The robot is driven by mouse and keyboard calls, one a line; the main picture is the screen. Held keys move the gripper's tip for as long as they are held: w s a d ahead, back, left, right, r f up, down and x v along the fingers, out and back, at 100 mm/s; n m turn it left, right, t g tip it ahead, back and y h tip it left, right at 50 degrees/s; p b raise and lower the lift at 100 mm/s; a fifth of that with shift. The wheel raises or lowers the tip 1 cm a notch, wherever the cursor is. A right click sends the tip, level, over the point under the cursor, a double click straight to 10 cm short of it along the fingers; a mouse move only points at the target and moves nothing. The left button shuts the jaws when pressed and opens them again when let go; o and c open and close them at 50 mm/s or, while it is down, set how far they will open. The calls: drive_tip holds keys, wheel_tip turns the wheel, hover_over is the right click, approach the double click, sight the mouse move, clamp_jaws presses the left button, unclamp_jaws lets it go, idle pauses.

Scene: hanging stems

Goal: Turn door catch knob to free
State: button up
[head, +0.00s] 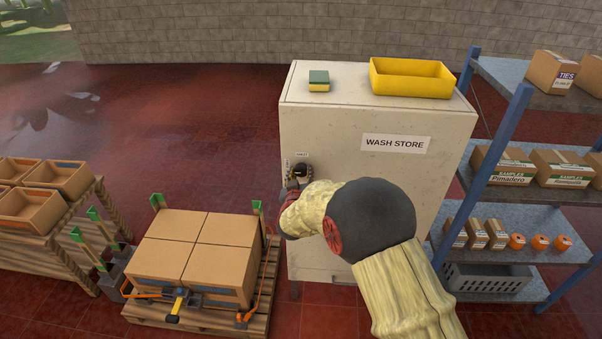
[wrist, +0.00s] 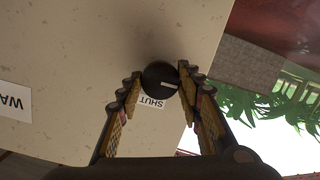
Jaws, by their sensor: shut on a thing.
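A cream cabinet (head: 342,128) labelled WASH STORE carries a round black catch knob (head: 301,172) on the left of its front. In the wrist view the knob (wrist: 160,80) shows a pale pointer line, with a SHUT label (wrist: 152,103) just beside it. My gripper (wrist: 158,84) has its two fingers on opposite sides of the knob, shut on it. In the head view my gripper (head: 294,186) is at the knob, partly hidden by my arm. Small labels (head: 302,155) sit around the knob; the head view is too small to read them surely.
A yellow tray (head: 412,92) and a green-yellow sponge (head: 319,80) lie on the cabinet top. A blue-post shelf rack (head: 510,125) with boxes stands close on the right. A pallet (head: 195,318) of cartons is at the lower left. Red floor (head: 170,120) is open behind it.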

drive_tip(key=o, duration=1.2)
drive_tip(key=shift+c, duration=0.2)
drive_tip(key=shift+s, duration=0.1)
drive_tip(key=s+r, duration=0.2)
drive_tip(key=s, duration=0.9)
drive_tip(key=shift+s+a, duration=0.25)
drive_tip(key=shift+s, duration=0.05)
drive_tip(key=shift+r, duration=0.1)
